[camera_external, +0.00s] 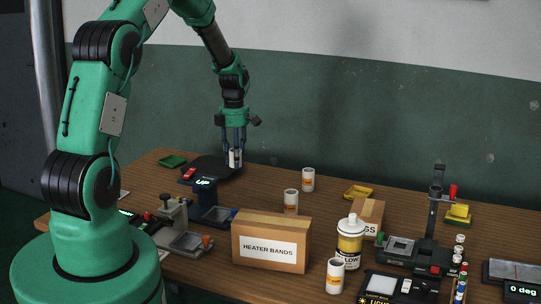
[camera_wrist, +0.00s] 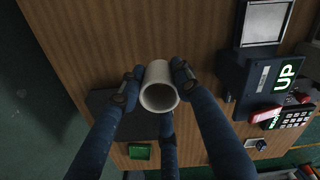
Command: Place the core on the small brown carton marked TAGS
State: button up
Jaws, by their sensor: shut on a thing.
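The core (camera_external: 236,159) is a short pale tube. My gripper (camera_external: 234,150) is shut on it, with the fingers pointing down, at the back left of the table. In the wrist view the core (camera_wrist: 159,88) stands between the fingertips of my gripper (camera_wrist: 156,84), its open end facing the camera. The dark plate (camera_external: 213,172) lies below or beside it; I cannot tell whether they touch. The small brown carton (camera_external: 371,208) is at centre right, far from my gripper. Its label shows only "GS"; a yellow-and-white bottle (camera_external: 350,243) hides part of it.
A larger HEATER BANDS carton (camera_external: 271,252) stands at the front middle. A device reading UP (camera_external: 207,193) is near my gripper. A green stand (camera_external: 432,225) rises right of the small carton.

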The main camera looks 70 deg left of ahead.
jog(key=w+d+r+m+p, duration=0.1)
jog(key=w+d, duration=0.3)
jog(key=d, duration=1)
jog(key=w+d+r+m+p, duration=0.1)
jog(key=w+d+m, duration=0.3)
jog(key=d, duration=1)
jog(key=w+d+r+m+p, duration=0.1)
jog(key=w+d+m, duration=0.2)
jog(key=d, duration=1.2)
jog(key=shift+w, duration=0.9)
jog(key=shift+r, duration=0.1)
jog(key=b, duration=0.2)
send_over(368, 208)
jog(key=shift+a+f, duration=0.15)
jog(key=shift+f, duration=0.55)
jog(key=shift+f, duration=0.1)
jog(key=shift+f, duration=1.7)
